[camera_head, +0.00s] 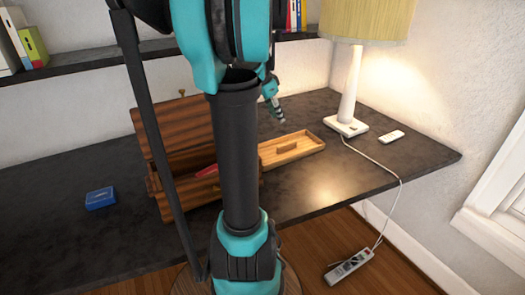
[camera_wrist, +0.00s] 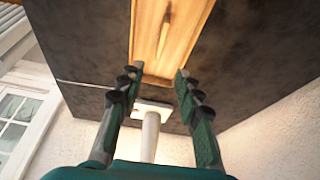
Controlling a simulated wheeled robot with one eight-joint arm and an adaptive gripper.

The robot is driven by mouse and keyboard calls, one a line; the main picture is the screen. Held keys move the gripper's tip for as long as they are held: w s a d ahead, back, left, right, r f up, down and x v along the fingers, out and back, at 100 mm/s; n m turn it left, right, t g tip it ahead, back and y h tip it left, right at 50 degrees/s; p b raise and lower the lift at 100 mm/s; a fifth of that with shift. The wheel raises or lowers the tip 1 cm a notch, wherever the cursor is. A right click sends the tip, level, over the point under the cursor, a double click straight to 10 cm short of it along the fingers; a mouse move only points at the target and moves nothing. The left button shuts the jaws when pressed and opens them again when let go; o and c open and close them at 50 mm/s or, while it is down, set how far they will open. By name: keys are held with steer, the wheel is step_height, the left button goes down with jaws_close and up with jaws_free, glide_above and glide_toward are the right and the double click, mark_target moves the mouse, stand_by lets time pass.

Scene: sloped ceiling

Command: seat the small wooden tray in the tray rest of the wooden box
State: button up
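The small wooden tray (camera_head: 305,150) lies on the dark table to the right of the wooden box, with a raised handle bar in its middle. The wooden box (camera_head: 182,205) stands with its lid (camera_head: 172,128) tilted up and open; my arm hides much of it, and I cannot make out the tray rest. Something red shows inside the box. My gripper (camera_head: 279,113) is above the table behind the tray, apart from it. In the wrist view my gripper (camera_wrist: 159,73) is open and empty, with the tray (camera_wrist: 190,42) beyond its fingertips.
A lamp (camera_head: 350,85) stands right of the tray, with a white remote-like object (camera_head: 391,136) beside it. A cord runs down to a power strip (camera_head: 349,265). A blue box (camera_head: 100,198) lies at the left. A shelf with books (camera_head: 33,46) is behind.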

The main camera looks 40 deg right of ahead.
mark_target(287, 144)
steer(key=x, duration=1.7)
steer(key=shift+w+f, duration=0.15)
steer(key=shift+f, duration=0.1)
jaws_close()
